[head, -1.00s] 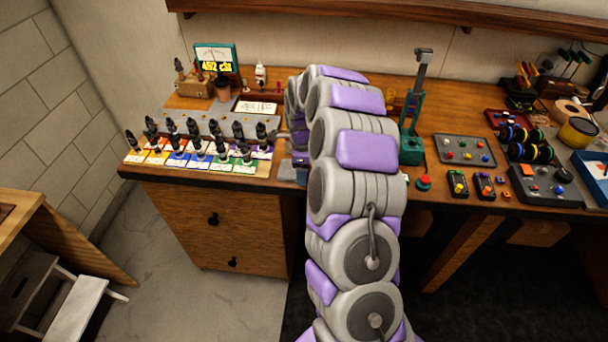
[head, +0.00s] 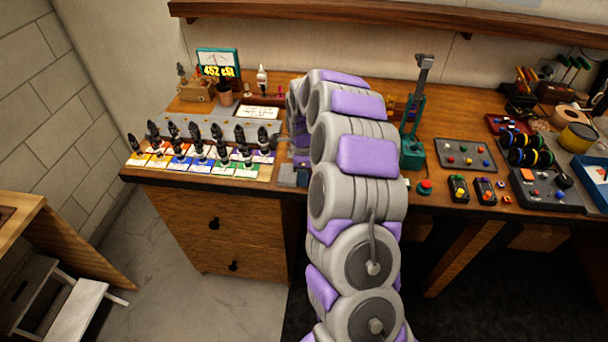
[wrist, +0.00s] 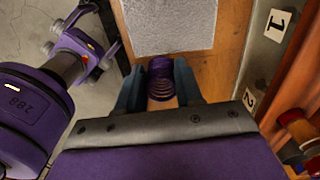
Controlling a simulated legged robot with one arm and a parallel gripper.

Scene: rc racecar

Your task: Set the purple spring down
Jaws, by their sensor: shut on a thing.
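The purple spring (wrist: 160,78) shows in the wrist view as dark purple coils between the two dark fingers of my gripper (wrist: 158,88). My gripper is shut on it. Wooden surface lies around and below the spring, and the near edge of a light grey pad (wrist: 168,25) is just beyond it. I cannot tell whether the spring touches a surface. In the head view my arm hides the spring and most of my gripper.
Black dampers (head: 219,140) stand in rows on coloured cards left of my arm. A small grey block (head: 286,176) sits at the bench's front edge. A green press (head: 412,150) and a red button (head: 425,187) stand to the right. A numbered strip (wrist: 262,60) shows in the wrist view.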

